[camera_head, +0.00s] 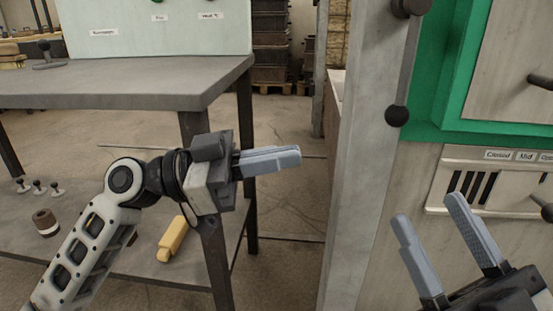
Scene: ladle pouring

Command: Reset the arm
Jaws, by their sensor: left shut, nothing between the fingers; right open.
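My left gripper (285,158) is in the middle of the view, with its arm coming in from the lower left. Its fingers are together, point right and hold nothing. It is in front of the grey table's right leg. My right gripper (430,208) is at the lower right. Its two fingers are spread apart and point up, with nothing between them. It is in front of the pale panel below the green-framed cabinet. No ladle shows clearly in this view.
At the right is a green-framed cabinet (450,60) with a dark lever (403,60). Open floor shows between them.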

